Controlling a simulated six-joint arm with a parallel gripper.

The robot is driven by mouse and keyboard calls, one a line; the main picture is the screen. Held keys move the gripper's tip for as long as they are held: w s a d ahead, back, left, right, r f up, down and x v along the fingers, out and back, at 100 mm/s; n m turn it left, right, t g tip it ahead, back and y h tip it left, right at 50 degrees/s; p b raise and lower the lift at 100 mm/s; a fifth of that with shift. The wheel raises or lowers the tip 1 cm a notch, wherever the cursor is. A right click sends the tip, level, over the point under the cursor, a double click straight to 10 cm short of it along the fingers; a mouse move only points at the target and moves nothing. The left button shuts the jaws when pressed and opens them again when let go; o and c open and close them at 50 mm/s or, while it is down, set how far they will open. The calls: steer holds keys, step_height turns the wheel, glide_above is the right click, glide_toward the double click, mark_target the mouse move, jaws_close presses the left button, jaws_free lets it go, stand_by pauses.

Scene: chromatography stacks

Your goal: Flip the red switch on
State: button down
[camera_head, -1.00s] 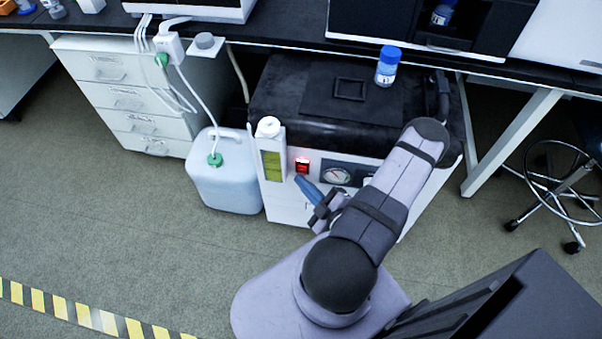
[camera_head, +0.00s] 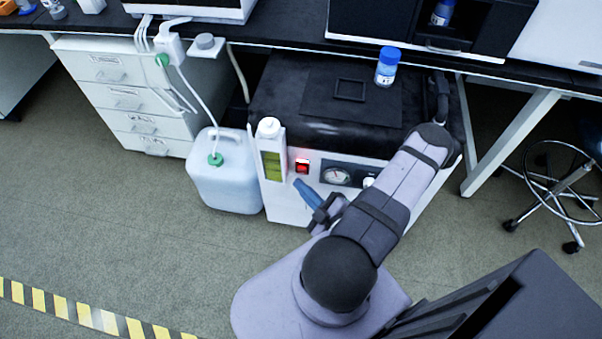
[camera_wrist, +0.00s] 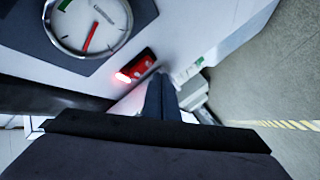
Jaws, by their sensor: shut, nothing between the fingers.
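The red switch (camera_head: 301,167) is on the front panel of a white machine with a dark top. A bright red glow shows at its upper edge in the head view. In the wrist view the switch (camera_wrist: 138,66) is left of my fingertips, and its lower left end glows. My gripper (camera_head: 297,183) has blue fingers and is just below the switch in the head view. In the wrist view its fingers (camera_wrist: 161,80) are together, with nothing between them. They appear apart from the switch, though the exact gap is hard to judge.
A round gauge (camera_head: 336,176) is right of the switch. A blue-capped bottle (camera_head: 387,72) stands on the machine. Open floor lies in front.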

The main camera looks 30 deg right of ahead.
steer(key=shift+s+a+r+p, duration=0.15)
steer(key=shift+s+a+p, duration=0.15)
steer(key=shift+s+a, duration=0.6)
steer(key=shift+s+a+r+p, duration=0.15)
steer(key=shift+s+a+p, duration=0.1)
steer(key=shift+s+a, duration=0.6)
stand_by(0.8)
